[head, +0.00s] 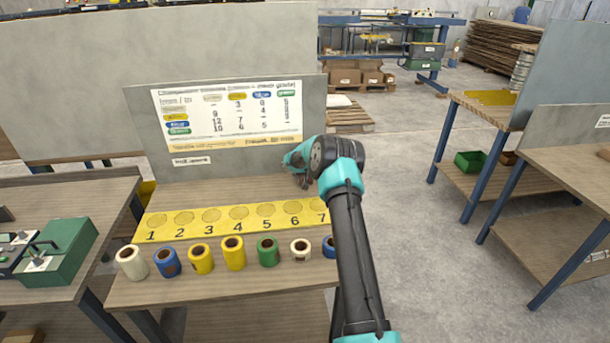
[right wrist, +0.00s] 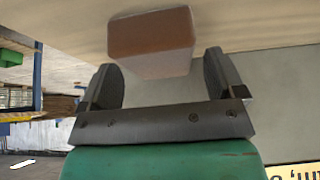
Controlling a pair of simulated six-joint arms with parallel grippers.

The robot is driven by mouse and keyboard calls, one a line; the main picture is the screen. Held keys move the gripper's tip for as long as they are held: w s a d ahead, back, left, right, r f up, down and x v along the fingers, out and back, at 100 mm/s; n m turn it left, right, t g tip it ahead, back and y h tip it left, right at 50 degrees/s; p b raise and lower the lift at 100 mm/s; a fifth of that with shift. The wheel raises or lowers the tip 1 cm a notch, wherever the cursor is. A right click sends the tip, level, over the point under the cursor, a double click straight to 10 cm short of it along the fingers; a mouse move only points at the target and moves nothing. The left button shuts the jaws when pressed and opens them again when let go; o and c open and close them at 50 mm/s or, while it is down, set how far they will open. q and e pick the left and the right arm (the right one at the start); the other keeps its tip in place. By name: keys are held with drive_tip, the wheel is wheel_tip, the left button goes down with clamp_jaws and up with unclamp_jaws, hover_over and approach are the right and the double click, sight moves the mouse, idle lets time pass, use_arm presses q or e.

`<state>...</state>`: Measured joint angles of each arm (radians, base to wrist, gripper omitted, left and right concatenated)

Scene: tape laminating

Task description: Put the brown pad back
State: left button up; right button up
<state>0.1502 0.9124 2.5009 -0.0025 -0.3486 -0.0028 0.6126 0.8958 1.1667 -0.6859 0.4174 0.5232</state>
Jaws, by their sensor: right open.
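The brown pad (right wrist: 152,38) is a reddish-brown block in the right wrist view, at the wooden table surface just beyond my gripper. My right gripper (right wrist: 163,78) is open, its two dark fingers on either side of the pad's near end. I cannot tell whether they touch it. In the head view my right gripper (head: 296,168) is at the back right of the work table (head: 200,291), in front of the grey panel. The pad is not clearly seen there. My left gripper is not in view.
A yellow strip (head: 226,221) with numbered circles lies across the table. Several tape rolls, including a green one (head: 268,251), stand in front of it. The grey upright panel (head: 225,88) with a sign closes off the back. A green device (head: 60,252) sits on the left table.

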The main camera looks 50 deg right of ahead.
drive_tip(key=v, duration=1.1)
drive_tip(key=shift+a+r, duration=0.2)
drive_tip(key=shift+r, duration=0.1)
drive_tip(key=shift+s, duration=0.1)
